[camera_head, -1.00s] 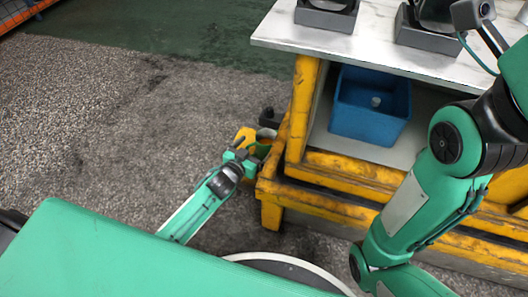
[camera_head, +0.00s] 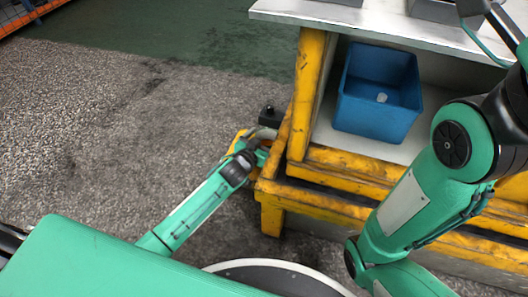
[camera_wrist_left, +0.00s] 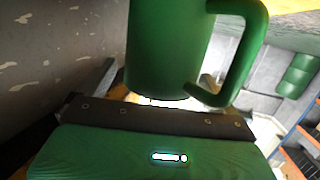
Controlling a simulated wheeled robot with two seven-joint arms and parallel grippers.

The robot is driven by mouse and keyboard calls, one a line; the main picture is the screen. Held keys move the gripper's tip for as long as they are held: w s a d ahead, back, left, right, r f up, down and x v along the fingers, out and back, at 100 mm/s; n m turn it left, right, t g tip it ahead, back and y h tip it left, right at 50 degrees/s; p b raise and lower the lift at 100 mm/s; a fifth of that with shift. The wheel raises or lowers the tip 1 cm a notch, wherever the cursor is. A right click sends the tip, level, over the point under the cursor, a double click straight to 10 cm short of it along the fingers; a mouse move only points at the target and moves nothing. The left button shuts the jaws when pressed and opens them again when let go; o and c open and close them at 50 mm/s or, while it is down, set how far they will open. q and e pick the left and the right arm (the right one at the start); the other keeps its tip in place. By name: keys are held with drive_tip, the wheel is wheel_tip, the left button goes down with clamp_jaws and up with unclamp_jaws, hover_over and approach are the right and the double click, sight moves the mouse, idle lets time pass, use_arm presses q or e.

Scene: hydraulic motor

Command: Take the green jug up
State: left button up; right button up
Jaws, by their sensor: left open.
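The green jug (camera_wrist_left: 168,45) fills the upper middle of the left wrist view, with its handle (camera_wrist_left: 242,50) on the right. Its far part is cut off by the top edge. My left gripper (camera_head: 262,143) is beside the yellow bench frame, low at its left corner in the head view. It is open, and the jug stands in front of it in the wrist view; I cannot tell whether the fingers touch it. In the head view the jug is mostly or wholly hidden by the gripper and wrist. My right arm is on the right; its gripper is out of view.
The yellow bench frame (camera_head: 300,100) stands close to the left gripper. A blue bin (camera_head: 375,115) sits on its lower shelf, under a pale top (camera_head: 340,18). A small black block (camera_head: 270,116) is just beyond the left gripper. The floor (camera_head: 110,130) to the left is clear.

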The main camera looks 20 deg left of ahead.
use_arm(q)
drive_tip(key=c, duration=1.6)
drive_tip(key=shift+c, duration=1.2)
drive_tip(key=shift+r, duration=0.15)
